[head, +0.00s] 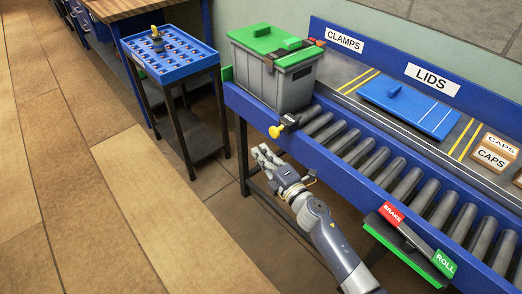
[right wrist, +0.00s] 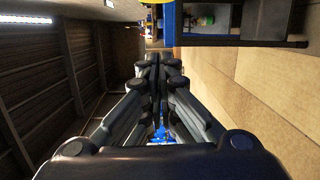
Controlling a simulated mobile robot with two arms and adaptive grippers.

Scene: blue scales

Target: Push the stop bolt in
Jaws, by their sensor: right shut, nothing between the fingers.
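The stop bolt (head: 275,131) has a yellow knob and a black mount on the near side of the blue roller conveyor, close to its left end. The knob sticks out toward the floor side. My right gripper (head: 262,155) is shut and empty, just below and slightly left of the knob in the head view, apart from it in the picture. In the right wrist view the closed fingers (right wrist: 158,62) point away from the camera, and no bolt can be made out clearly there. My left gripper is not in view.
A grey bin (head: 275,82) with a green lid (head: 268,42) stands on the conveyor behind the bolt. Red BRAKE (head: 391,215) and green ROLL (head: 445,263) labels sit at the front right. A blue-topped stand (head: 196,62) is at the back left.

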